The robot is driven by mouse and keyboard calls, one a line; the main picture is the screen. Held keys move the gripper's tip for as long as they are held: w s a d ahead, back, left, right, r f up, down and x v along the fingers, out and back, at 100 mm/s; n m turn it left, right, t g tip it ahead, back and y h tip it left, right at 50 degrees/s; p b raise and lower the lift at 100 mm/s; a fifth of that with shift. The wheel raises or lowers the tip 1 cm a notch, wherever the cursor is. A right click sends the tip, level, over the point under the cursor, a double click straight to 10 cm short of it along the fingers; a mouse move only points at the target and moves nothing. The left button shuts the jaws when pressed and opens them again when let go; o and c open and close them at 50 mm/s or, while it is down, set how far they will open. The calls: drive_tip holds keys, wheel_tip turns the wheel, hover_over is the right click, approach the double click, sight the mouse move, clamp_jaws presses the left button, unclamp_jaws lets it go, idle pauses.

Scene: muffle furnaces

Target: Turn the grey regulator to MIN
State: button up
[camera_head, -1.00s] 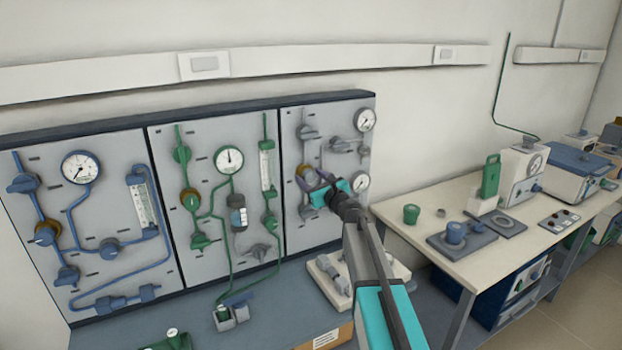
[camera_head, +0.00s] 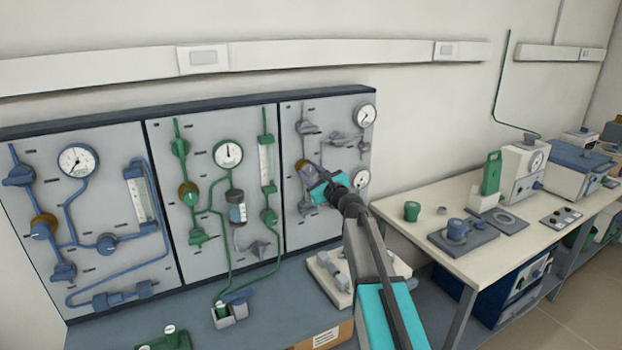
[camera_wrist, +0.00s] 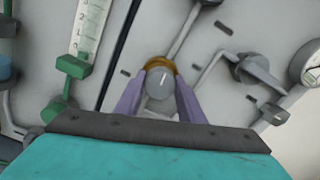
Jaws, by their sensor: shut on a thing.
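The grey regulator (camera_wrist: 160,82) is a round grey knob with a white mark and a brass collar behind it, seen in the wrist view. It sits on the rightmost panel (camera_head: 338,225). In the head view my gripper (camera_head: 311,172) is at the left part of that panel and hides most of the regulator. A MIN label cannot be read in either view.
A gauge (camera_head: 364,116) is at the panel's upper right, and another (camera_head: 362,180) lies below it, beside my gripper. Grey valves and pipes are close around. The green-piped panel (camera_head: 190,235) is to the left. A bench with equipment (camera_head: 400,228) stands at right.

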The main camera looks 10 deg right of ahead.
drive_tip(key=n+b, duration=0.4)
drive_tip(key=b, duration=0.1)
drive_tip(key=shift+f+n+b, duration=0.2)
drive_tip(key=shift+n+b, duration=0.1)
drive_tip(key=shift+b, duration=0.05)
drive_tip(key=n+b, duration=0.4)
drive_tip(key=b, duration=0.1)
drive_tip(key=shift+n+b, duration=0.3)
drive_tip(key=shift+b, duration=0.05)
drive_tip(key=n+b, duration=0.5)
drive_tip(key=b, duration=0.1)
drive_tip(key=shift+r+n+b, duration=0.15)
drive_tip(key=shift+n+b, duration=0.95)
drive_tip(key=shift+b, duration=0.15)
drive_tip(key=o, duration=1)
drive_tip(key=shift+o, duration=0.2)
drive_tip(key=shift+s, duration=0.2)
